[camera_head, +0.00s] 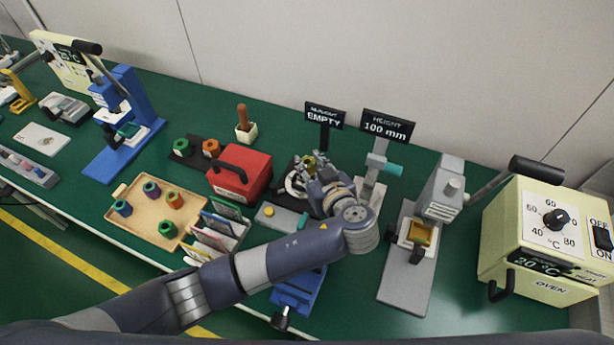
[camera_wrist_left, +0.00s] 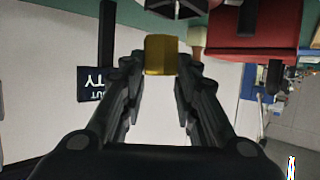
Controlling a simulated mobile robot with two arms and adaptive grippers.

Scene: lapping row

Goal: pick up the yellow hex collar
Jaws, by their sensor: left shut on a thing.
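My left gripper (camera_wrist_left: 160,75) is shut on the yellow hex collar (camera_wrist_left: 161,55), which sits between the fingertips in the left wrist view. In the head view the left gripper (camera_head: 316,168) is over the bench in front of the black "EMPTY" sign. There the gripper largely hides the collar. The wrist view shows the collar against the pale wall, with dark parts just beyond it. I cannot tell whether the collar touches anything beneath. My right gripper is not in view.
A tan tray (camera_head: 130,190) holds several coloured collars at left. A red box (camera_head: 240,172) with a black handle stands left of the gripper. The "EMPTY" sign (camera_head: 324,116) and a grey height stand (camera_head: 371,180) are close by. A cream oven (camera_head: 540,240) stands at right.

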